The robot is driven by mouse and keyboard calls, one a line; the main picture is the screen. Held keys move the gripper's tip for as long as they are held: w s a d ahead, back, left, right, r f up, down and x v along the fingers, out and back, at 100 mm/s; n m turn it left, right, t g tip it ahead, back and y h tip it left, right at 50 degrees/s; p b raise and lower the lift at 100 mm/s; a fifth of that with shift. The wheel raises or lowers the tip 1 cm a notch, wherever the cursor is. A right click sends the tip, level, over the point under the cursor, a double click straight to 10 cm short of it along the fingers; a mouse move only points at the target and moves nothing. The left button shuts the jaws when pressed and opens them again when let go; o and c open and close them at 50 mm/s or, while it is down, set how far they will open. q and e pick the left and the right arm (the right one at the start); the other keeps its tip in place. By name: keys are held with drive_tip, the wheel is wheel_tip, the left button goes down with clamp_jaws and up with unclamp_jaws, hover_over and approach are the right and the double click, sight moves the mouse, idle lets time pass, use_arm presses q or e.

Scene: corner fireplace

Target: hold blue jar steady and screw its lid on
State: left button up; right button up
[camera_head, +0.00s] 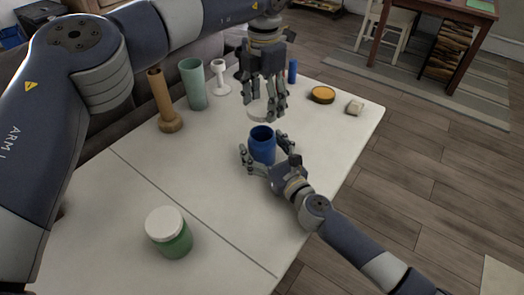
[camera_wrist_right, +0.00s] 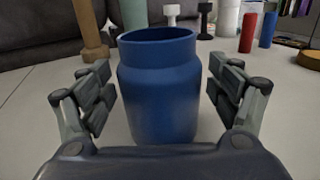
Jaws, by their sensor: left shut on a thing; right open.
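The blue jar (camera_head: 262,150) stands upright and open-topped on the white table. It fills the middle of the right wrist view (camera_wrist_right: 158,98). My right gripper (camera_head: 264,146) is low at the jar, with one finger on each side. In the right wrist view its fingers (camera_wrist_right: 160,85) are open, with gaps between them and the jar. My left gripper (camera_head: 262,112) points down above and slightly behind the jar. It is shut on a white lid (camera_head: 257,110), partly hidden by its fingers and apart from the jar's rim.
A green jar with a white lid (camera_head: 168,232) stands at the front left. A wooden pestle-like post (camera_head: 164,105), a green cup (camera_head: 193,85) and a white stand (camera_head: 220,80) line the back. A yellow-topped tin (camera_head: 323,95) and a small pale block (camera_head: 355,107) lie at right.

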drive_tip(key=shift+c, duration=0.3)
drive_tip(key=c, duration=1.5)
use_arm(q)
drive_tip(key=shift+f, duration=2.5)
use_arm(e)
drive_tip(key=shift+c, duration=0.2)
use_arm(q)
drive_tip(key=shift+f, duration=0.85)
drive_tip(key=shift+f, duration=0.55)
